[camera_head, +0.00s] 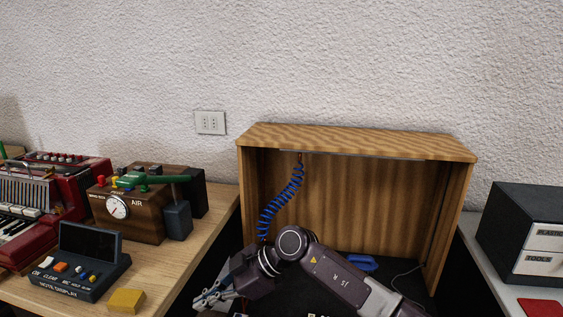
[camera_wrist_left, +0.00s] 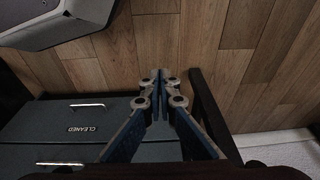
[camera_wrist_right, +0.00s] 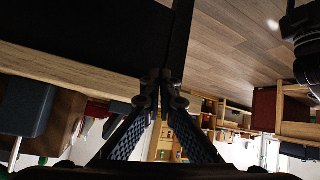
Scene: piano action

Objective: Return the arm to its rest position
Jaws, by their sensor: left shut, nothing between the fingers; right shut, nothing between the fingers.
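My right arm comes in from the lower right in the head view and bends in front of the open wooden cabinet (camera_head: 345,143). Its gripper (camera_head: 203,301) points to the lower left, near the front edge of the left desk, shut and empty. In the right wrist view the same gripper (camera_wrist_right: 161,76) has its fingertips together, with nothing between them. My left gripper (camera_wrist_left: 160,76) shows only in the left wrist view, shut and empty, above a wood floor (camera_wrist_left: 190,40) and a dark drawer unit labelled CLEANED (camera_wrist_left: 135,124).
The left desk (camera_head: 185,265) holds a red accordion (camera_head: 75,170), a wooden AIR box with a gauge (camera_head: 140,222), a note display (camera_head: 85,270) and a yellow block (camera_head: 126,300). A blue coiled hose (camera_head: 275,205) hangs in the cabinet. A drawer box (camera_head: 510,225) stands right.

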